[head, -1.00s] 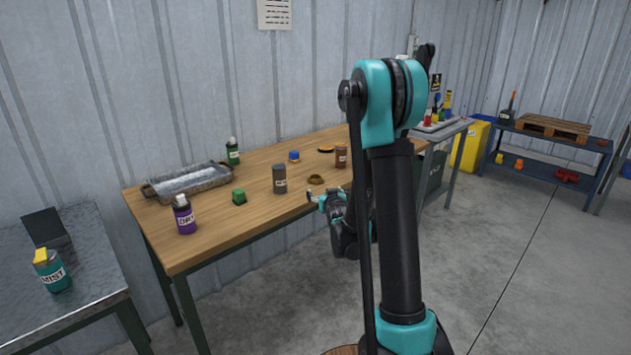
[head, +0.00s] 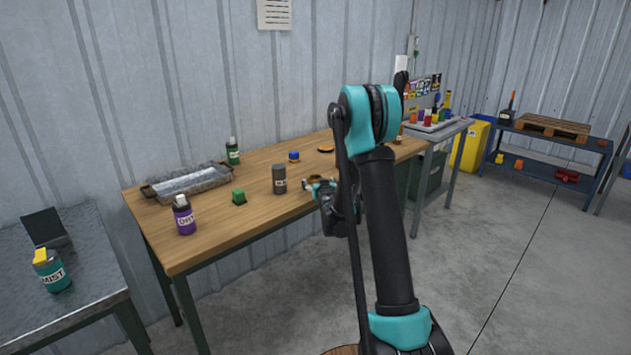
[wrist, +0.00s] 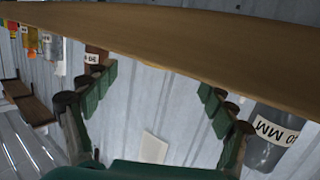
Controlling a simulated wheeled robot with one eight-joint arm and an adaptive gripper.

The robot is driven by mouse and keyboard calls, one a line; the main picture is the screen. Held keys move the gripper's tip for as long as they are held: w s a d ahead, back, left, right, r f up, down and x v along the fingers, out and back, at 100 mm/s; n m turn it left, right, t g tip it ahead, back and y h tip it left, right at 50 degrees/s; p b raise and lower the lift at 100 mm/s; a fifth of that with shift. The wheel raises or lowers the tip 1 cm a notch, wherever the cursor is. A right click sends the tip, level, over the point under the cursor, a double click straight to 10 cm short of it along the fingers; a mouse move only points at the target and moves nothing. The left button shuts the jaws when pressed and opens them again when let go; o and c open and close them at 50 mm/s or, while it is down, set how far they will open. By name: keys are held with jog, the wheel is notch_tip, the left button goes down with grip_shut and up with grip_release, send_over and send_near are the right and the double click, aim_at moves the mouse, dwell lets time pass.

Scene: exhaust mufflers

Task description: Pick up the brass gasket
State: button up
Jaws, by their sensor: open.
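My gripper (head: 314,184) is at the bench's front edge, right of the grey can (head: 279,179). In the wrist view, my gripper (wrist: 157,82) is open, its green fingers apart with nothing visible between them. That view is upside down, and the bench wood (wrist: 150,35) crosses its top. I cannot pick out the gasket there.
The grey can (wrist: 274,138) and a brown container (wrist: 96,56) stand on either side of my fingers. A flat orange-brown disc (head: 326,149) and a blue-capped item (head: 294,156) lie farther back. A green block (head: 239,196) is left.

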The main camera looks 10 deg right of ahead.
aim_at(314, 176)
jog(key=w, duration=0.3)
jog(key=w+f, duration=0.1)
jog(key=w, duration=0.1)
jog(key=shift+a, duration=0.15)
jog(key=shift+c, duration=0.5)
jog(key=c, duration=1.1)
jog(key=shift+r, duration=0.1)
jog(key=shift+c, duration=0.2)
